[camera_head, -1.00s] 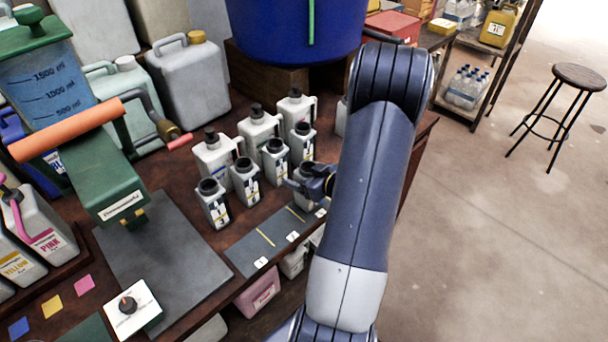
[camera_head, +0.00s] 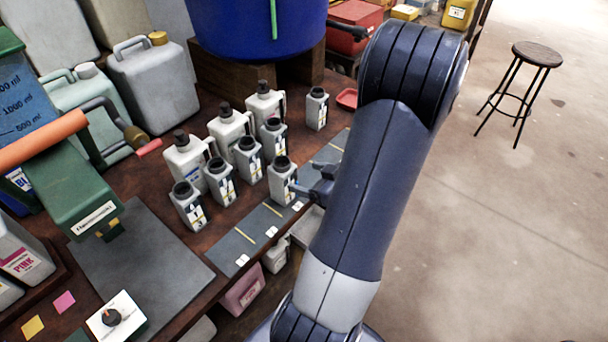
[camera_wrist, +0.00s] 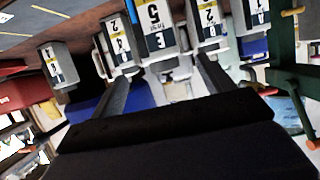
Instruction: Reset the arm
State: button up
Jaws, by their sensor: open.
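My arm rises from the bottom and bends over the right side of the workbench in the head view. My gripper (camera_head: 314,190) is low at the bench's front edge, just right of a small grey bottle (camera_head: 281,181) with a black cap. The jaws are open, with a gap between them and that bottle. In the wrist view the two dark fingers (camera_wrist: 161,72) stand apart with nothing gripped. A bottle labelled 5 (camera_wrist: 153,28) stands ahead between them. My arm partly hides the gripper in the head view.
Several small bottles (camera_head: 220,182) and larger jugs (camera_head: 230,128) crowd the bench left of my gripper. A lone bottle (camera_head: 317,108) stands behind. A dark marked strip (camera_head: 250,238) lies along the front edge. A blue vat (camera_head: 260,30) stands at the back. The floor right is open, with a stool (camera_head: 537,55).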

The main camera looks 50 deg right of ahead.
aim_at(277, 165)
dwell(0.3)
jog(key=x, duration=1.1)
jog(key=shift+w+f+b, duration=0.1)
jog(key=shift+w+b, duration=0.2)
jog(key=shift+b, duration=0.1)
jog(key=shift+w, duration=0.25)
jog(key=shift+s+r, duration=0.1)
jog(key=shift+r, duration=0.8)
jog(key=shift+f, duration=0.1)
